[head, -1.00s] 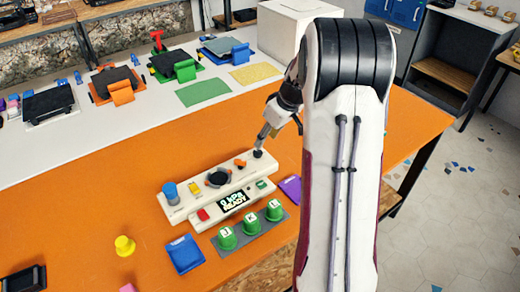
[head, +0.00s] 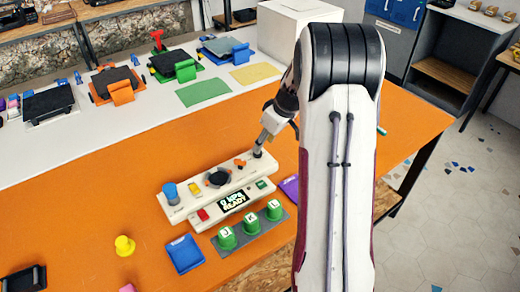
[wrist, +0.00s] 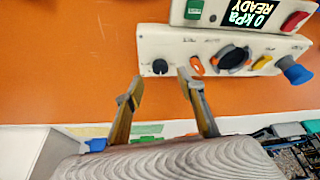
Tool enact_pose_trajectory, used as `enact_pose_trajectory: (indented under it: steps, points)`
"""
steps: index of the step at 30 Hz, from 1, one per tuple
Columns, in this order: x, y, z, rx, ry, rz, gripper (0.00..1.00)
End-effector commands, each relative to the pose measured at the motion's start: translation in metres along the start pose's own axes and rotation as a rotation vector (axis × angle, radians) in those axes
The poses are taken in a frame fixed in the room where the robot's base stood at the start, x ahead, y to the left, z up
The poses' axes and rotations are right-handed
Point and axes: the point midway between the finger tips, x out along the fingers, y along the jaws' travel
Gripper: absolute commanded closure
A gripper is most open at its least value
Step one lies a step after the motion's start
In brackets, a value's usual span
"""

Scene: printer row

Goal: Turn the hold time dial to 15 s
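A cream control panel (head: 225,186) stands on the orange table. A small black dial (head: 258,154) sits at its right end in the head view; in the wrist view this dial (wrist: 160,67) shows between the fingertips. A larger black dial (head: 218,178) is at mid-panel, also seen in the wrist view (wrist: 232,58). The labels are too small to read, so I cannot tell from them which is the hold time dial. My gripper (wrist: 160,76) is open, its fingers either side of the small dial with gaps visible. In the head view my gripper (head: 259,147) is right above it.
An orange switch (wrist: 197,66) is close beside one finger. Green buttons (head: 250,224) stand in front. Orange table (head: 110,200) is free to the left.

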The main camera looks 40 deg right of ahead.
Motion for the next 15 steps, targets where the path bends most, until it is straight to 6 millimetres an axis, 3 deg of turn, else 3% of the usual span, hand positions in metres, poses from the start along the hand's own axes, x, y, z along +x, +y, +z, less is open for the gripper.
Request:
enact_pose_trajectory:
  steps: [7,15]
  points:
    - [0.029,-0.001,0.0,0.0,-0.001,-0.003,0.62]
    - [0.048,-0.001,0.0,0.001,0.0,-0.002,0.62]
